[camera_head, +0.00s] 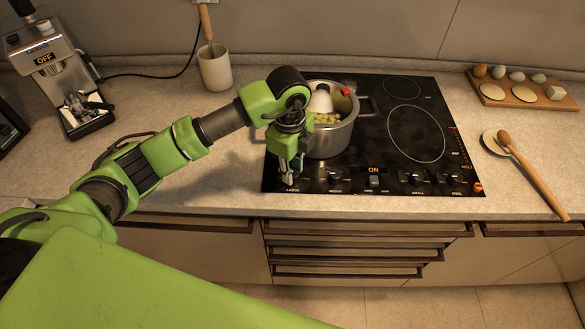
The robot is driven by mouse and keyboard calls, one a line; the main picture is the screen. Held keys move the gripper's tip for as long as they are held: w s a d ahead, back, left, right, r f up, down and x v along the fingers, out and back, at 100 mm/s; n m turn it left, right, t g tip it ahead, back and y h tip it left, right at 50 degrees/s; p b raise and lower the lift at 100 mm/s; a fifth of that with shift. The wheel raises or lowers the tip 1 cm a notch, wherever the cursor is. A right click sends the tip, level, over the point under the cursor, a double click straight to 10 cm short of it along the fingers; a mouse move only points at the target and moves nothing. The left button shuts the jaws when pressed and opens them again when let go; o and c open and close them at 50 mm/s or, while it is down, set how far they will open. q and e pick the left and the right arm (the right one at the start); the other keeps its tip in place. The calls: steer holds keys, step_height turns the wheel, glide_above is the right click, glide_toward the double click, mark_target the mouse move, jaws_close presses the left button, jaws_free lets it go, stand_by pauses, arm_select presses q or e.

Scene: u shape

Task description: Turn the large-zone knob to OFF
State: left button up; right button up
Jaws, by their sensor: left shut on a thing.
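The black cooktop (377,125) is set in the counter, with a row of knobs along its front edge. A lit display (374,170) there reads ON. The large-zone knob is at the left end of the row, above the "LARGE" label (292,190). My left gripper (289,177) points down over this knob and is shut on it; the fingers hide most of the knob, so its setting cannot be read. My right gripper is not in view.
A steel pot (333,138) with pale pieces inside stands right behind my left gripper. A wooden spoon (533,174) lies right of the cooktop, below a board (522,93) with eggs. A coffee machine (55,75) and a white utensil crock (214,70) stand at the left.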

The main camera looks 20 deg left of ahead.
arm_select(q)
steer(key=n, duration=0.3)
steer(key=shift+r+n, duration=0.1)
steer(key=shift+n, duration=0.3)
steer(key=n, duration=0.4)
steer(key=shift+n+p, duration=0.3)
steer(key=shift+p, duration=0.1)
steer(key=o, duration=1.1)
steer(key=r, duration=0.7)
steer(key=shift+s+d+r, duration=0.15)
steer(key=shift+s+r, duration=0.05)
